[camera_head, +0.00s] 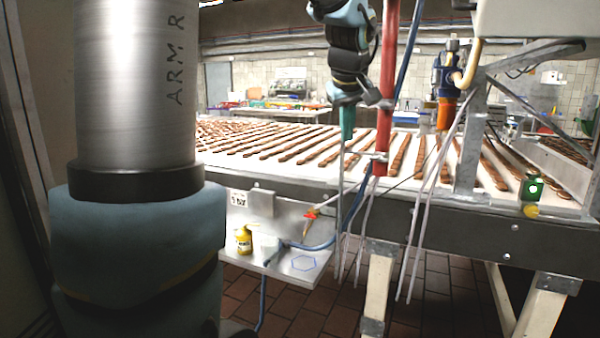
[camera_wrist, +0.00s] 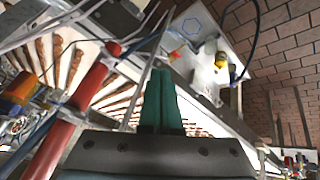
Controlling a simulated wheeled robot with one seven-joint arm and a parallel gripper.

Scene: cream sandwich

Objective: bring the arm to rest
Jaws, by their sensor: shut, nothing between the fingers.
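My gripper (camera_head: 347,135) hangs pointing down over the near edge of the conveyor in the head view, just left of the red pole in the picture. Its green fingers (camera_wrist: 161,75) lie together in the wrist view, shut with nothing between them. My arm comes down from the top of the head view above the gripper. The large grey and blue arm link marked ARM R fills the left of the head view.
The conveyor (camera_head: 245,171) carries rows of brown bars. A red upright pole (camera_head: 385,100), hoses and a blue-orange device (camera_head: 447,85) stand close right of my gripper. A metal shelf (camera_head: 275,225) below holds a yellow bottle (camera_head: 243,240) and bears a blue hexagon outline.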

